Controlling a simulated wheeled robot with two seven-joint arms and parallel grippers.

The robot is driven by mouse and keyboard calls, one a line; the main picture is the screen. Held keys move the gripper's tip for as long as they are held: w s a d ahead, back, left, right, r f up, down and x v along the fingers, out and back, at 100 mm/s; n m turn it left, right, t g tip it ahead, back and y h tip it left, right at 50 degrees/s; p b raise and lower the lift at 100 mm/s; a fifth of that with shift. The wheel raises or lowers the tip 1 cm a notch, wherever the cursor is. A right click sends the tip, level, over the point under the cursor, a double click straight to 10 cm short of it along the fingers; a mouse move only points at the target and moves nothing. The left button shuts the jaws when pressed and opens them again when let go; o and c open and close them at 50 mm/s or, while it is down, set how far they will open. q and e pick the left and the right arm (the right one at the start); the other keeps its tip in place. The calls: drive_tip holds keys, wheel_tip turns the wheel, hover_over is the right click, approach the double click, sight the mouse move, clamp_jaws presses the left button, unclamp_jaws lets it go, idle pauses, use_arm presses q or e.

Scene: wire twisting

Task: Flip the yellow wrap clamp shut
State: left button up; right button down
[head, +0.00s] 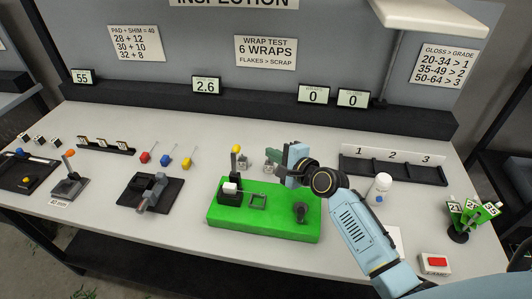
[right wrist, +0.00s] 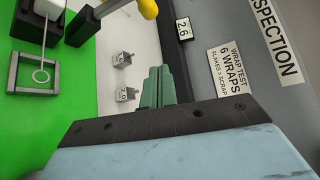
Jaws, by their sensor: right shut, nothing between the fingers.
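The yellow wrap clamp shows as an upright black lever with a yellow knob (head: 236,149) on the left part of a green board (head: 285,231). Its lever stands up beside a white block (head: 230,188). In the right wrist view the yellow knob (right wrist: 148,8) is at the top edge, cut off. My right gripper (head: 271,155) is shut and empty, with green fingers (right wrist: 158,86). It is to the right of the knob in the head view, apart from it. A thin rod with a ring end (right wrist: 41,76) lies over a square grey frame (right wrist: 34,73). My left gripper is not in view.
Two small grey blocks (right wrist: 124,58) stand on the table behind the board. A dark crank-like knob (head: 300,212) is on the board's right. A white bottle (head: 378,188) and a three-slot black tray (head: 393,169) are farther right. A black vice-like fixture (head: 150,192) stands left.

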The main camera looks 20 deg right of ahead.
drive_tip(key=w+a+p, duration=0.1)
drive_tip(key=w+a, duration=0.4)
drive_tip(key=shift+w+a+f+p, duration=0.3)
drive_tip(key=shift+w+a+f, duration=0.05)
idle(0.5)
